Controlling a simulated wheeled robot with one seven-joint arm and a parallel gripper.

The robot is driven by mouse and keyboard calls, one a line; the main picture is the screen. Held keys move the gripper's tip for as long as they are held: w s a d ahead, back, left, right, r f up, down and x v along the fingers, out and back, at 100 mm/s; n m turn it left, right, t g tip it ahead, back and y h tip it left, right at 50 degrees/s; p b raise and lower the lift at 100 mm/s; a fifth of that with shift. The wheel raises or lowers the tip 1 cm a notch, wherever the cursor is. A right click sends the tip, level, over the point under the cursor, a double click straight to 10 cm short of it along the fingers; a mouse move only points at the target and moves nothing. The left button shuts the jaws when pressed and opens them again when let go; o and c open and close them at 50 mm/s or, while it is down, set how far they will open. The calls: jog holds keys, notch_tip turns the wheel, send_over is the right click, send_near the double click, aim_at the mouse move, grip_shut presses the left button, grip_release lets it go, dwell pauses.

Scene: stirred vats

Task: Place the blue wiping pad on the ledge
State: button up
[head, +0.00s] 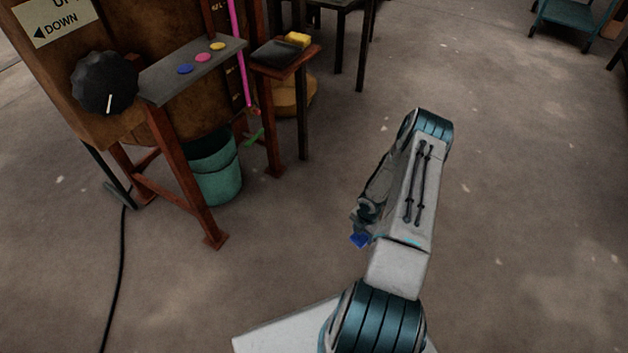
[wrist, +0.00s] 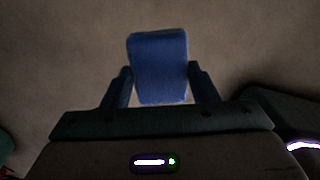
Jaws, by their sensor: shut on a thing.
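The blue wiping pad (wrist: 158,66) is held between the two fingers of my gripper (wrist: 160,90) in the wrist view. In the head view a small blue part of the pad (head: 360,240) shows below my gripper (head: 362,226), over open floor; the arm hides much of the gripper. The ledge is probably the narrow grey shelf (head: 160,88) on red-brown legs at the left, with blue, pink and yellow discs on it. My gripper is well to the right of this shelf and apart from it.
A small stand (head: 312,50) beside the shelf holds a dark tray (head: 277,53) and a yellow block (head: 298,39). A teal bucket (head: 214,170) stands under the shelf. A black knob (head: 104,82) sits on the brown vat. A black cable (head: 120,270) lies on the floor.

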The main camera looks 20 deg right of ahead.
jog(key=w+a+r+m, duration=0.3)
jog(key=w+r+m, duration=0.25)
jog(key=r, duration=0.25)
jog(key=w+a+r+m, duration=0.3)
jog(key=w+r+m, duration=0.25)
jog(key=r, duration=0.35)
jog(key=w+a+r+m, duration=0.2)
jog(key=a+r+m, duration=0.4)
jog(key=a+r, duration=0.35)
jog(key=w+a+r+m, duration=0.2)
jog(key=a+r+m, duration=0.3)
jog(key=a+r, duration=0.45)
jog(key=s+r+p, duration=0.4)
jog(key=r+p, duration=1)
jog(key=p, duration=0.2)
jog(key=s+r+p, duration=0.5)
jog(key=r+p, duration=0.9)
jog(key=p, duration=0.2)
jog(key=shift+d, duration=0.25)
jog(key=shift+s+f, duration=0.1)
jog(key=shift+f, duration=0.05)
